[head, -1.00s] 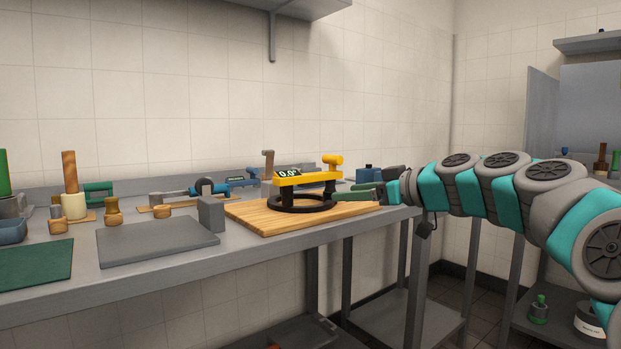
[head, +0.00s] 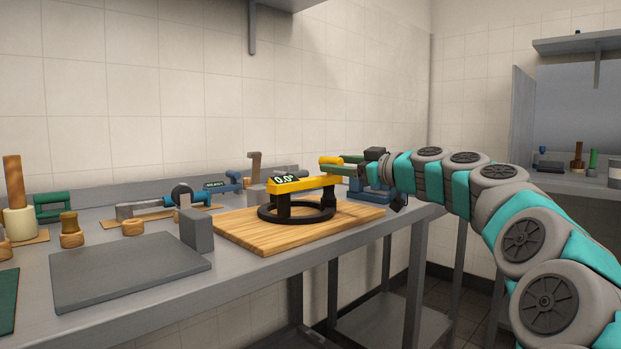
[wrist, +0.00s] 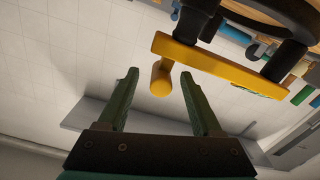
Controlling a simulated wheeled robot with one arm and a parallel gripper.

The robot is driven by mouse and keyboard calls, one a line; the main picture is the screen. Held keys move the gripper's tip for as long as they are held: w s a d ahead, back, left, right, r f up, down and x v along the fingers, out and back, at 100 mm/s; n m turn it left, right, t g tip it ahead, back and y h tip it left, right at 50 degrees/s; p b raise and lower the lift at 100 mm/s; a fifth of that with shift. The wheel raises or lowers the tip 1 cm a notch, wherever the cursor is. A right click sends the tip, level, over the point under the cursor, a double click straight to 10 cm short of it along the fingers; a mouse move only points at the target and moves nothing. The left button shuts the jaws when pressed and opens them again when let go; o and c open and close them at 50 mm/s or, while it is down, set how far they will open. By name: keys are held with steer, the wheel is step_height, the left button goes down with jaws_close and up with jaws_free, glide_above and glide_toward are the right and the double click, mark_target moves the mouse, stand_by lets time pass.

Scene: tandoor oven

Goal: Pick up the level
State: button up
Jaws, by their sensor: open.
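The level is a yellow bar (head: 316,183) with a 0.0° display on black posts. It stands on a black ring (head: 300,221) on a wooden board (head: 240,233). A yellow round handle (head: 330,160) sticks out at its right end. My gripper (head: 346,162) is open beside this handle, its green fingers partly hidden behind it in the head view. In the wrist view the handle's end (wrist: 161,86) shows between the two open fingertips (wrist: 158,76), with gaps on both sides. I cannot tell whether anything touches.
A grey upright block (head: 197,230) and a grey flat plate (head: 120,270) lie left of the board. A blue tool (head: 372,190) stands behind my gripper. A grey post (head: 254,166) and several tools line the back of the bench. The wall is close behind.

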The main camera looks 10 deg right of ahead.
mark_target(323, 161)
steer(key=p+x, duration=0.1)
steer(key=x, duration=0.4)
steer(key=shift+a+r, duration=0.15)
steer(key=shift+a, duration=0.05)
jaws_close()
stand_by(0.3)
